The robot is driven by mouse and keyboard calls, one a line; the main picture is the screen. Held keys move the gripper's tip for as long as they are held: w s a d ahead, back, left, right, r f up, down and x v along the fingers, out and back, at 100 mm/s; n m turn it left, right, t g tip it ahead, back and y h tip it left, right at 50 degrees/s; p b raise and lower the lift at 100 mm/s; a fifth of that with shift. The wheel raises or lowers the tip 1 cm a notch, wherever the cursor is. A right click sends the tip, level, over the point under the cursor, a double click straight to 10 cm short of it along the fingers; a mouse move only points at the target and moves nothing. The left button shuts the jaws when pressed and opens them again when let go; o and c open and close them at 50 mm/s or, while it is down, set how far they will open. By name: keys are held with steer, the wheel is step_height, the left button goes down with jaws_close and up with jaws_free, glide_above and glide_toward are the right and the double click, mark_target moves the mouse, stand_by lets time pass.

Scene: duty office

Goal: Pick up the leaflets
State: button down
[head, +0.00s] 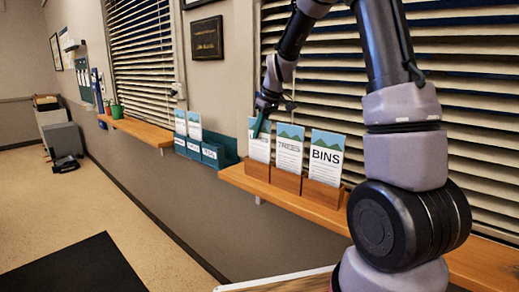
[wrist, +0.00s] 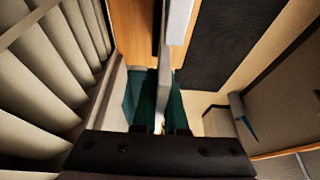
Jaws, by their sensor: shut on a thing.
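A wooden rack (head: 286,182) on the windowsill has three slots with leaflets. The right one (head: 326,157) reads BINS; the middle one (head: 290,147) has a green hill picture and a title I read as TREES. My gripper (head: 262,125) is at the top of the leftmost leaflet (head: 259,149), shut on it. Its lower edge is hidden at the rack front, so I cannot tell if it is lifted.
A teal rack (head: 210,153) to the left holds two upright leaflets (head: 187,125) in its left slots; its right slot looks empty. Slatted blinds (head: 460,100) stand close behind the wooden sill (head: 237,178). Open floor (head: 60,210) with a dark mat lies left.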

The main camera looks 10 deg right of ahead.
steer(key=shift+r, duration=0.1)
stand_by(0.4)
step_height(320, 180, up, 10)
steer(key=shift+f, duration=0.1)
stand_by(0.6)
